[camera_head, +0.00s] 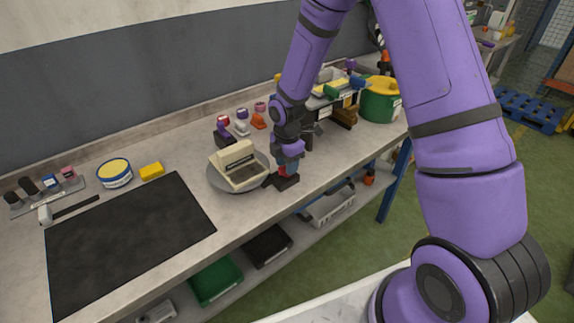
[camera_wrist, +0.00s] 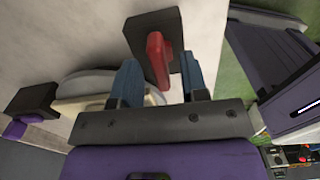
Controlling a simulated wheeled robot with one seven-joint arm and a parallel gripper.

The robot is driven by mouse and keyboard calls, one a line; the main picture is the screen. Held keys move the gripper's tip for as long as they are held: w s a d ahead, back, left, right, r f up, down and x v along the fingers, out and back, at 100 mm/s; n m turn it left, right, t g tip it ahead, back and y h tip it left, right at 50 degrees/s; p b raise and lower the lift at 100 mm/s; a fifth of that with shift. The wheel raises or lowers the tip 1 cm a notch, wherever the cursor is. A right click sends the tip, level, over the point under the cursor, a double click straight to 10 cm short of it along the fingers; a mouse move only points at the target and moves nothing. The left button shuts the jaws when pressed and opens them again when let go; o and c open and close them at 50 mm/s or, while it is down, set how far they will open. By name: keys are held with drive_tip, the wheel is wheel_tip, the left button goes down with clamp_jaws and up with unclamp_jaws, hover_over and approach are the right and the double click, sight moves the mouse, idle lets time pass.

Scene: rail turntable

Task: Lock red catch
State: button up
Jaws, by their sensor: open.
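The red catch (camera_wrist: 155,55) is a red lever on a dark block (camera_wrist: 172,22) in the wrist view. In the head view its dark block (camera_head: 287,183) sits at the front edge of the bench, right of the grey turntable (camera_head: 218,184). My gripper (camera_wrist: 161,75) has its two blue fingers apart, one on each side of the red lever. I cannot tell whether either finger touches it. In the head view my gripper (camera_head: 287,166) points down over the catch and hides most of it. A cream device (camera_head: 240,163) stands on the turntable.
A dark block with a purple knob (camera_head: 222,135) stands behind the turntable. A black mat (camera_head: 125,240), a yellow tub (camera_head: 114,172) and a yellow block (camera_head: 152,171) lie to the left. A green pot (camera_head: 379,104) and a cluttered rack stand to the right. A shelf runs below.

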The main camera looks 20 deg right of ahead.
drive_tip(key=shift+f, duration=0.4)
clamp_jaws()
